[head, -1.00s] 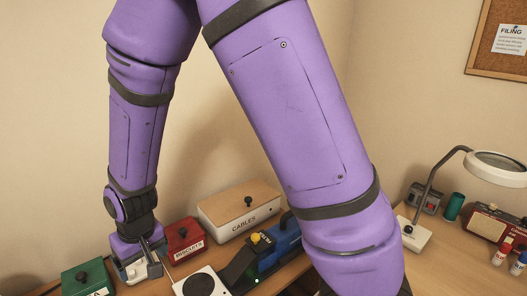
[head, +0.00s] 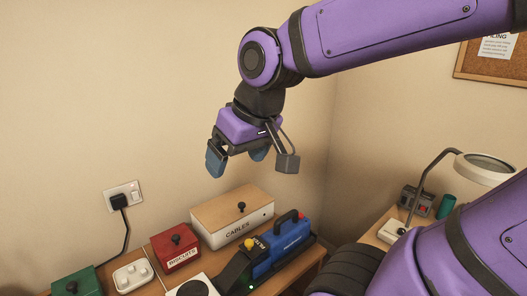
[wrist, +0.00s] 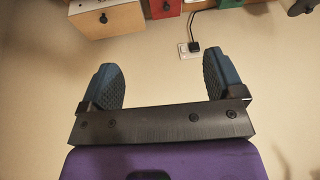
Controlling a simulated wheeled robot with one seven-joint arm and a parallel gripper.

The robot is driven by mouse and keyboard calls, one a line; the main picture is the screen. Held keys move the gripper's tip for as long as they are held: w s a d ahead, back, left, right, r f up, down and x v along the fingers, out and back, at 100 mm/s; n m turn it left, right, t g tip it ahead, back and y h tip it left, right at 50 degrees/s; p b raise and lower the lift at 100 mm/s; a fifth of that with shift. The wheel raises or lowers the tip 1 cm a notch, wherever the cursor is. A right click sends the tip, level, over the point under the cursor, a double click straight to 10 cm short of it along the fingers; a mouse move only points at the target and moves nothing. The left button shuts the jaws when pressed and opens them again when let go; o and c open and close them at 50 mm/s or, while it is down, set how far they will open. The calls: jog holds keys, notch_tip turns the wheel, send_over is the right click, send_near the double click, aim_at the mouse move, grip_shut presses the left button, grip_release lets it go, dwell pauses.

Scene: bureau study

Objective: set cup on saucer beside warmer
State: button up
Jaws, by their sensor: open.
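My gripper (head: 238,162) hangs in the air above the cables box, in front of the wall. Its two blue fingers are apart with nothing between them; the wrist view also shows the gap empty (wrist: 163,75). A white flat unit with a dark round top (head: 196,288), possibly the warmer, is cut off by the bottom edge of the head view, below and left of my gripper. I cannot make out a cup or a saucer in either current view.
A lamp (head: 485,168) stands right. A wall socket (head: 122,195) holds a plug.

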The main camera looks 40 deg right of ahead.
jog(key=shift+h, duration=0.5)
jog(key=s, duration=0.1)
jog(key=s+d+r, duration=0.1)
jog(key=s, duration=0.1)
jog(key=s+d, duration=0.1)
jog(key=shift+s+r, duration=0.2)
jog(key=shift+r, duration=0.1)
dwell(0.5)
